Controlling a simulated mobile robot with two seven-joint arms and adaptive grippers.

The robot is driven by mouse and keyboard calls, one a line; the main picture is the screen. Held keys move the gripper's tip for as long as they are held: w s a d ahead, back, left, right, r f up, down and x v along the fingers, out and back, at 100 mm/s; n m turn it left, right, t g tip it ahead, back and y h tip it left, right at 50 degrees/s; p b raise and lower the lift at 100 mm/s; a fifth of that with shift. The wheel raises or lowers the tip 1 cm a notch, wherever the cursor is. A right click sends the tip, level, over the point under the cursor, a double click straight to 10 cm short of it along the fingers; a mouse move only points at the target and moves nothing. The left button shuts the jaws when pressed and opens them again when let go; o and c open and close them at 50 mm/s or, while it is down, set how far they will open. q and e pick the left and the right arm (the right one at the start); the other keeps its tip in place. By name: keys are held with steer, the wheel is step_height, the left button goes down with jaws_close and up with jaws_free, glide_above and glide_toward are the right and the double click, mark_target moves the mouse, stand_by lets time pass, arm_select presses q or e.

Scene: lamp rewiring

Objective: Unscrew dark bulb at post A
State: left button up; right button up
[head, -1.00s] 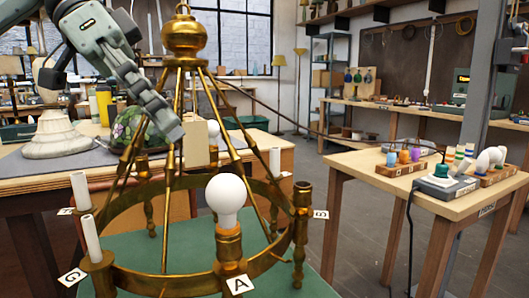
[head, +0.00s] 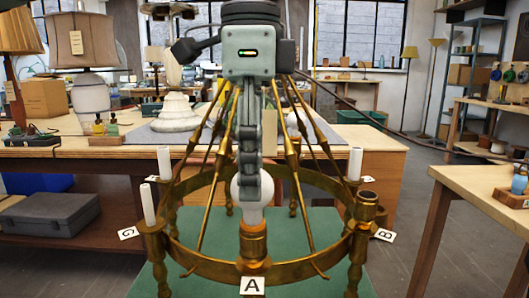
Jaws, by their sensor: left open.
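A brass ring chandelier frame (head: 200,258) with lettered posts stands on a green mat (head: 220,222). Post A (head: 253,243) is at the front, marked by an A tag (head: 252,285), and carries an unlit white bulb (head: 253,214). My left gripper (head: 249,186) points down from above, open, with its fingers in front of the upper part of the bulb. It is seen edge-on, so I cannot tell whether the fingers touch the glass. The bulb's middle is partly hidden by them. My right gripper is out of view.
White candle sleeves stand on posts at left (head: 148,204) and back right (head: 355,164). The post by tag B (head: 385,235) has an empty socket (head: 367,199). A workbench (head: 95,151) lies behind, a side table (head: 480,188) at right. Brass rods slope close beside my gripper.

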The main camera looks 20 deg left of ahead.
mark_target(253, 210)
arm_select(q)
step_height(253, 210, down, 5)
steer(key=shift+f+b, duration=0.1)
steer(key=shift+b, duration=0.25)
steer(key=shift+f, duration=0.45)
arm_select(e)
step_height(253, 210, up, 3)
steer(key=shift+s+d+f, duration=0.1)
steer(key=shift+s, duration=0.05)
